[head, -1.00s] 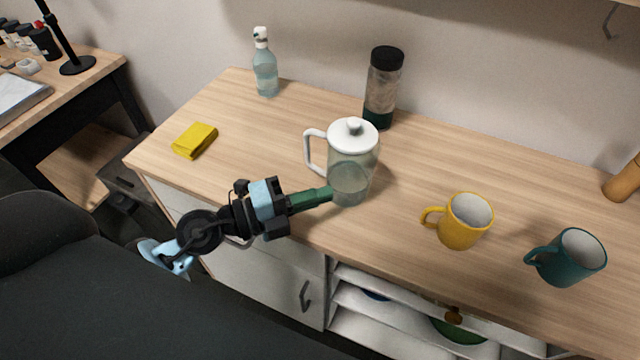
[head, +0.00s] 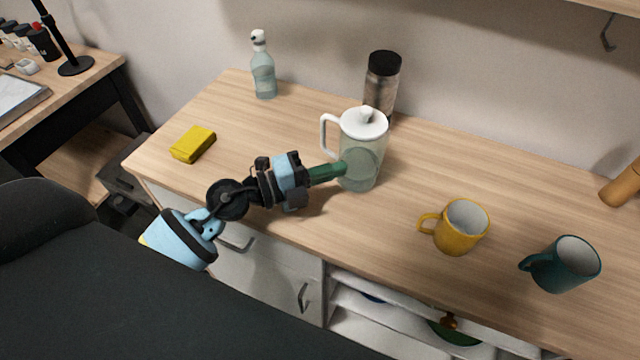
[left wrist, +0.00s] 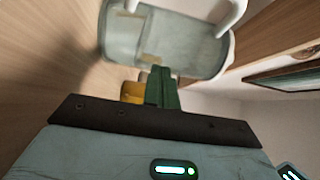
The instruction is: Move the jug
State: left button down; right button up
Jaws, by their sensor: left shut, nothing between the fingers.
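The jug (head: 362,155) is a clear glass pitcher with a white lid and a white handle on its left side. It stands upright on the wooden counter. My left gripper (head: 343,168) is shut and empty, its green fingers at the jug's near left side, below the handle. Whether the fingertips touch the glass I cannot tell. In the left wrist view the jug (left wrist: 150,40) shows large at the top, just beyond the shut green fingers (left wrist: 160,75). My right gripper is not in view.
A dark-lidded container (head: 382,80) stands close behind the jug. A yellow mug (head: 458,232) and a teal mug (head: 563,268) are to the right. A bottle (head: 263,72) and a yellow block (head: 193,144) are to the left. Counter between block and jug is clear.

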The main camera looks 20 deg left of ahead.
aim_at(339, 156)
pick_arm(q)
jog(key=shift+w, duration=1)
jog(key=shift+w+d+r, duration=0.1)
jog(key=shift+w+r, duration=0.05)
jog(key=shift+w, duration=1.05)
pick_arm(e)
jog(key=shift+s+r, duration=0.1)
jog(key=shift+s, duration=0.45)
pick_arm(q)
jog(key=shift+s, duration=0.1)
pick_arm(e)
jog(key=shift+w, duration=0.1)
